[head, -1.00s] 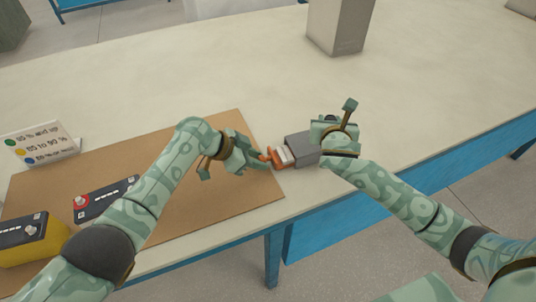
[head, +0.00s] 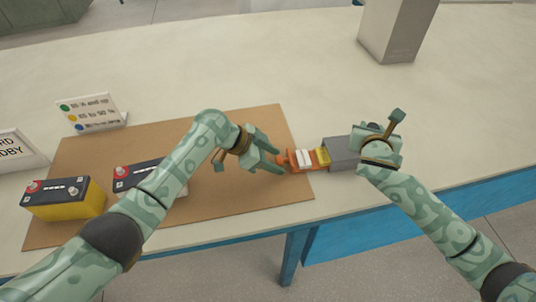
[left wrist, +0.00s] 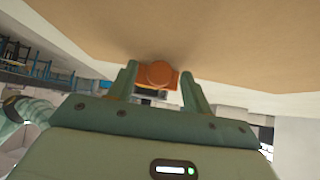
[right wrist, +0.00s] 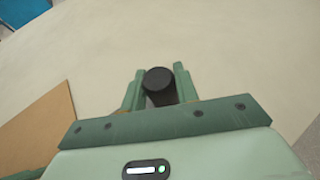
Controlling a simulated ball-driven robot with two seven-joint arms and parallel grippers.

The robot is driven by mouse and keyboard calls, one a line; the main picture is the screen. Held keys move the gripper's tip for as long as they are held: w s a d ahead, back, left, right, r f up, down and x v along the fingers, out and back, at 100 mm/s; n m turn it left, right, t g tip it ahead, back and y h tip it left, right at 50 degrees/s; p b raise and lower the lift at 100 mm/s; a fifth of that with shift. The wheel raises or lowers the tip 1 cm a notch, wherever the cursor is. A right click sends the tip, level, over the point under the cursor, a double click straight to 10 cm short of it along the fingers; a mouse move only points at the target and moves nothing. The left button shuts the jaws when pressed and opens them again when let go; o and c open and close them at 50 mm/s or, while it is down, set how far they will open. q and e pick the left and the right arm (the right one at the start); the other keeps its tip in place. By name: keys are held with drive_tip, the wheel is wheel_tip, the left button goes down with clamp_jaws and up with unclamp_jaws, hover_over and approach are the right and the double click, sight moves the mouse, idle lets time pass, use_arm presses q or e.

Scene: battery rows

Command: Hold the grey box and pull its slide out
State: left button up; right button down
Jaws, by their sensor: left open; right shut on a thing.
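The grey box (head: 342,153) stands at the right edge of the brown mat in the head view. Its orange slide (head: 290,159) sticks out of the left end, with a white block (head: 304,158) and a yellow block (head: 321,156) showing on it. My left gripper (head: 279,161) is open at the slide's outer end. In the left wrist view its fingers stand either side of the round orange knob (left wrist: 159,74). My right gripper (right wrist: 160,72) is shut on a dark round part (right wrist: 158,80) at the box's right end; the hand hides that end in the head view.
Two batteries, one yellow and black (head: 63,200) and one mostly hidden by my left arm (head: 135,175), stand on the brown mat (head: 240,203). Small signs (head: 92,112) stand behind them. A grey block (head: 395,30) stands at the back. The table behind the box is clear.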

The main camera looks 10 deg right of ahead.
use_arm(q)
drive_tip(key=v, duration=1.2)
drive_tip(key=shift+f, duration=0.1)
use_arm(e)
drive_tip(key=c, duration=1)
unclamp_jaws()
drive_tip(key=shift+o, duration=0.2)
drive_tip(key=v, duration=1.2)
use_arm(q)
drive_tip(key=shift+f, duration=0.1)
use_arm(e)
drive_tip(key=shift+s+f, duration=0.1)
drive_tip(key=shift+f, duration=0.15)
